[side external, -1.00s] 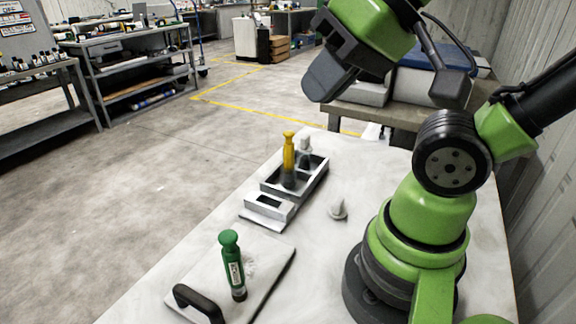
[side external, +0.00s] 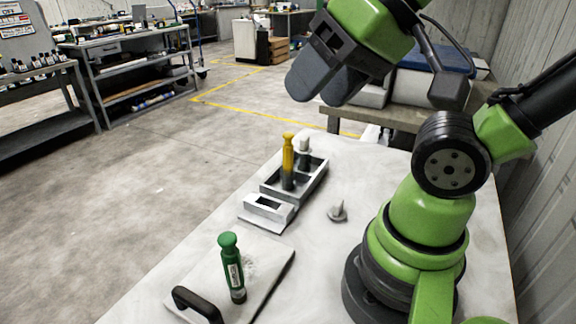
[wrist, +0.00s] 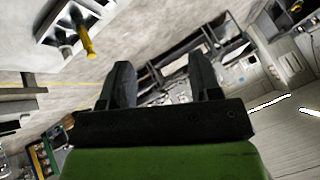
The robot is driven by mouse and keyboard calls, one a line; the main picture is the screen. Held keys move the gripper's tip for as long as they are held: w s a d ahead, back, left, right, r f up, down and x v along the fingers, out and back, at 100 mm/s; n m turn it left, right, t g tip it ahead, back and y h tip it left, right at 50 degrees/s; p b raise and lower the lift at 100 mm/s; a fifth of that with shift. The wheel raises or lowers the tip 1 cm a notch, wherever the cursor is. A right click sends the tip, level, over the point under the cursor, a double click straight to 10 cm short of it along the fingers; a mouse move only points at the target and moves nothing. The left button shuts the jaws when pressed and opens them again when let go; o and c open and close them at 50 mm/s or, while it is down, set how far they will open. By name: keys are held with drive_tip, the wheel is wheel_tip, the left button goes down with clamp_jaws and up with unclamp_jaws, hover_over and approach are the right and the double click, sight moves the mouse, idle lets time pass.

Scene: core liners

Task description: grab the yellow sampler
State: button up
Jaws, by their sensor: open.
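The yellow sampler (side external: 288,155) stands upright in the grey tray (side external: 318,180), its dark lower part inside a compartment. In the wrist view the yellow sampler (wrist: 87,42) shows at the upper left, in the tray (wrist: 48,26). My gripper (side external: 318,92) is up in the air above and beyond the tray, well apart from the sampler. Its two dark fingers are spread with nothing between them. In the wrist view my gripper (wrist: 160,80) shows a wide gap between the fingers, and the sampler lies outside that gap.
A green sampler (side external: 232,268) stands on a white board with a black handle (side external: 196,303) at the front. A small grey cone-shaped piece (side external: 338,210) lies right of the tray. Bare table surrounds them.

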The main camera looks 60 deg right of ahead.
drive_tip(key=shift+w, duration=0.1)
drive_tip(key=g+h, duration=0.2)
drive_tip(key=g, duration=0.5)
hover_over(288, 134)
drive_tip(key=shift+m, duration=0.3)
drive_tip(key=f, duration=1)
drive_tip(key=shift+a, duration=0.3)
wheel_tip(288, 134, down, 4)
drive_tip(key=shift+d+f, duration=0.15)
drive_tip(key=shift+f, duration=0.1)
drive_tip(key=f, duration=0.5)
drive_tip(key=shift+d+f, duration=0.25)
drive_tip(key=shift+f, duration=0.1)
drive_tip(key=shift+c, duration=0.2)
clamp_jaws()
